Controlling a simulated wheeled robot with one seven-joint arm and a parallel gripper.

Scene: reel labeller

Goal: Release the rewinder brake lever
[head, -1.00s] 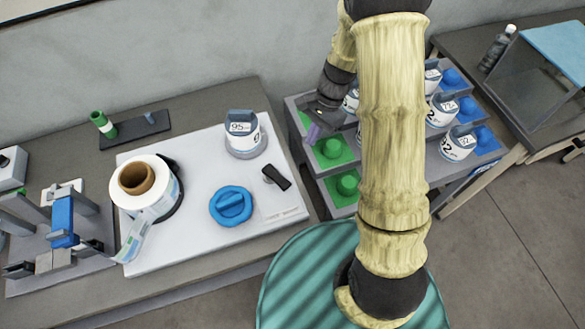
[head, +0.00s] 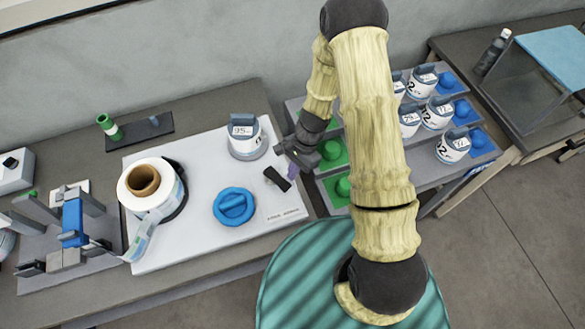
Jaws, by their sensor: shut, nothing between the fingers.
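The brake lever appears to be the small black lever (head: 277,179) at the right side of the white rewinder plate (head: 215,257). It lies slanted, from upper left to lower right. A white label roll (head: 166,183) with a brown core sits on the left of the plate. A blue knob (head: 234,206) sits at the plate's front middle.
A white reel marked 95 (head: 245,139) stands behind the lever. A stepped rack (head: 331,204) with green and blue holders and several reels is on the right. A green cylinder (head: 108,127) stands at the back left. A blue-and-grey labelling fixture (head: 73,222) is at the left.

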